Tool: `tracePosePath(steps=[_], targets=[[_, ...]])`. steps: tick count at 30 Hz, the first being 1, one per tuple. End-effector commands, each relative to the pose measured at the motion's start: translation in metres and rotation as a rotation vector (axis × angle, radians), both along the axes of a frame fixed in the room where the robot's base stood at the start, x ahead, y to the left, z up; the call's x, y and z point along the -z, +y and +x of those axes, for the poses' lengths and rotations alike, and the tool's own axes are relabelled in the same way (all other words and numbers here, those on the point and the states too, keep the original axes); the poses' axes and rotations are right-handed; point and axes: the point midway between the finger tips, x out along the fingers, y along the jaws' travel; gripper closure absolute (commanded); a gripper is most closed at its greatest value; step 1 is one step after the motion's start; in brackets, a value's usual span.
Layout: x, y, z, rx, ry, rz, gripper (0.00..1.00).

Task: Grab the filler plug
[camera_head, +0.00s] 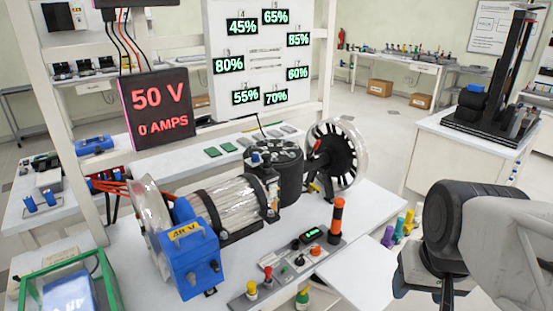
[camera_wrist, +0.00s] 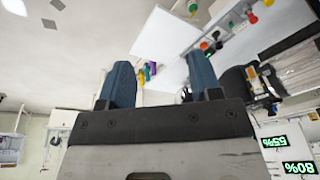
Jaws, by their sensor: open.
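I cannot tell for sure which thing is the filler plug. Small upright pegs stand at the table's right edge in the head view: a purple one (camera_head: 388,236), a green one (camera_head: 399,226) and a yellow one (camera_head: 409,217). In the wrist view, which is upside down, the coloured pegs (camera_wrist: 147,72) show small between the fingers, well beyond them. My gripper (camera_wrist: 161,78) is open, its two blue fingers apart with nothing between them. In the head view my wrist is at the lower right, right of the pegs; the fingertips are not clear there.
A motor (camera_head: 230,205) with a blue 48 V box (camera_head: 190,250) fills the table's middle. A black cylinder (camera_head: 275,170) and a clear-rimmed wheel (camera_head: 338,155) stand behind. A control panel (camera_head: 290,270) with an orange post (camera_head: 336,220) lies in front. A white cabinet (camera_head: 465,150) stands right.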

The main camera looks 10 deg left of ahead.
Motion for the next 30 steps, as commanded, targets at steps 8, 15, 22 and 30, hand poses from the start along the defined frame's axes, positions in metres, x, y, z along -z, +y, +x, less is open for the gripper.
tracePosePath(steps=[8, 15, 22, 30], targets=[[0.003, 0.041, 0.034, 0.143, 0.089, 0.229, 0.42], [0.000, 0.093, 0.081, 0.333, 0.217, 0.506, 0.42], [-0.004, 0.140, 0.131, 0.524, 0.361, 0.759, 0.42], [-0.009, 0.188, 0.199, 0.753, 0.542, 1.042, 0.42]])
